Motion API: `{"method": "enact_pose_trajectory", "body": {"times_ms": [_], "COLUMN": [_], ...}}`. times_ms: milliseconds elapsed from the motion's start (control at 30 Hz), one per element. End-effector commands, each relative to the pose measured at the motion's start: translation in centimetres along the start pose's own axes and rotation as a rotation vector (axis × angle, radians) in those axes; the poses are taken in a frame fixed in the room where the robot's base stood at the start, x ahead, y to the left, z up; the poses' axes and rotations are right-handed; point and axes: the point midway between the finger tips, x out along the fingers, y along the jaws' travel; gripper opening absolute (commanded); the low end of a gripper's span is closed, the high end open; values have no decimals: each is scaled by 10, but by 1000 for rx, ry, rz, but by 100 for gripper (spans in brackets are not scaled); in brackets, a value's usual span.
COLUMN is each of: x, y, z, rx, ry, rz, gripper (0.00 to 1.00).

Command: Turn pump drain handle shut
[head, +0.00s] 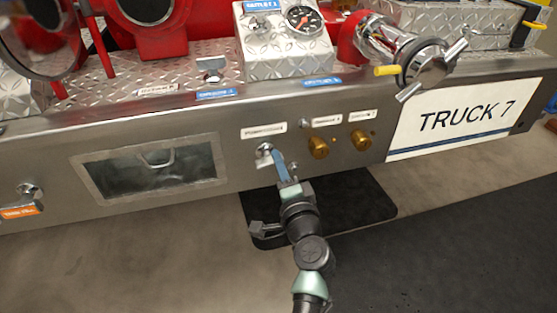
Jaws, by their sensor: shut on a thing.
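The pump drain handle (278,163) is a blue lever on the front face of the metal bumper, just below a small white label that is hard to read. It runs from a silver valve body (264,152) down and slightly right. My gripper (285,180) is at the lever's lower end and shut on it. The fingertips are small in the head view and partly hide the lever's end.
Two brass knobs (318,147) sit right of the handle, with a white TRUCK 7 plate (460,116) beyond. A framed window (150,171) lies left, and an orange-tagged valve (21,210) at far left. A dark mat (360,195) lies below.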

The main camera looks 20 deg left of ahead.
Motion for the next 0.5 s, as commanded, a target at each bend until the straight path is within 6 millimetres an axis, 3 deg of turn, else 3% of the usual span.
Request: {"method": "enact_pose_trajectory", "body": {"times_ms": [500], "x": [0], "y": [8], "z": [8], "rx": [211], "ry": [-15], "rz": [10], "gripper": [0]}}
